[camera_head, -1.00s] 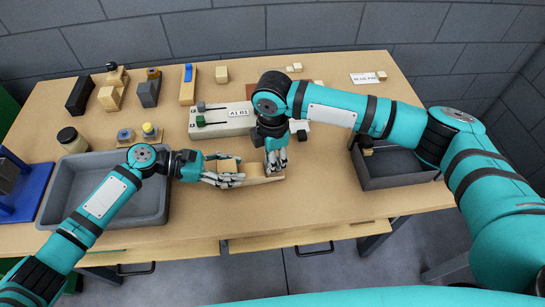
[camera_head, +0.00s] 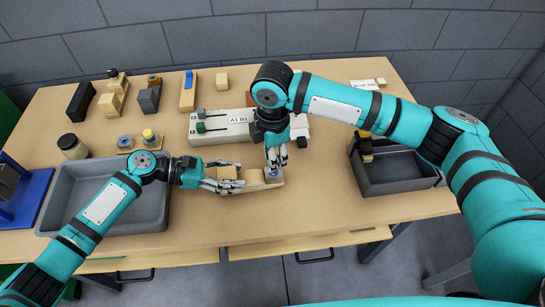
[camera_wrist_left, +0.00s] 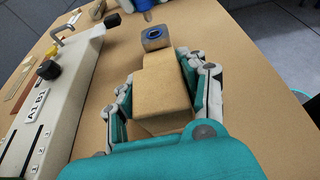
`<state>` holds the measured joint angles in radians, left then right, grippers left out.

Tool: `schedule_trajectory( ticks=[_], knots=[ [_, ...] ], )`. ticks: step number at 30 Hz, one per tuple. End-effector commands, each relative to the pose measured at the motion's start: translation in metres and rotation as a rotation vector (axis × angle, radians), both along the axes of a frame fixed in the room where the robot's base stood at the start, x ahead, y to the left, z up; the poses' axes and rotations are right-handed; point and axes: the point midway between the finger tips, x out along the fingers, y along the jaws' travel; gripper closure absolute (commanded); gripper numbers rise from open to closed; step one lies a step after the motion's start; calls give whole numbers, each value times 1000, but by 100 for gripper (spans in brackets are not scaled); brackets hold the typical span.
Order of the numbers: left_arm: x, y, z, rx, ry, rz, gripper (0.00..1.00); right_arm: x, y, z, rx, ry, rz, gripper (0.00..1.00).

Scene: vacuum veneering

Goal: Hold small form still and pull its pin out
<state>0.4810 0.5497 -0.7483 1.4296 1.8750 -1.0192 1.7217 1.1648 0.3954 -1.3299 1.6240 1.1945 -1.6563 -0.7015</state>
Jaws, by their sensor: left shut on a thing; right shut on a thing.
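The small form (camera_head: 252,180) is a pale wooden piece with a raised block, lying near the table's front edge. It also fills the middle of the left wrist view (camera_wrist_left: 162,95). My left gripper (camera_head: 228,178) is shut on it from the left, fingers along both sides. At the form's far end sits a grey-blue block (camera_wrist_left: 154,38) with a dark round opening in its top. My right gripper (camera_head: 277,160) is shut just above that block, fingers pointing down. The pin is mostly hidden by the right fingers; I cannot clearly make out its length.
A pale fixture labelled A1 B1 (camera_head: 222,127) stands just behind the form. A grey tray (camera_head: 62,200) is at left and a dark grey bin (camera_head: 395,187) at right. Several small blocks line the back. The table front in the middle is clear.

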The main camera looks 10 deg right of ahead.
Motion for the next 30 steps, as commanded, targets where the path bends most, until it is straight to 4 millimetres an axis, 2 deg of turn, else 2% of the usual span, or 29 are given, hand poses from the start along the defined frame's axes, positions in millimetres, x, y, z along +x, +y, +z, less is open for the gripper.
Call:
schedule_trajectory(
  ticks=[5, 6, 12, 20, 23, 26, 30],
  knots=[
    [0, 0, -1, 1, 0, -1, 91, 0, 0, 0, 0, 1, 0, 100],
    [0, 0, -1, 1, 0, -1, 55, 0, 0, 0, 0, 0, 0, 100],
    [0, 0, -1, 1, 0, -1, 30, 0, 0, 0, 0, 1, -1, 100],
    [0, 1, 0, 1, 0, 0, 30, 0, 0, 0, 0, 1, 0, 100],
    [0, 7, 2, 2, 0, 1, 30, 0, 0, 0, 0, 1, 0, 100],
    [0, 21, 7, 3, 0, 2, 30, 0, 0, 0, 0, 1, 0, 100],
    [-2, 49, 18, 4, 0, 3, 30, 0, 0, 0, 0, 1, 0, 100]
  ],
)
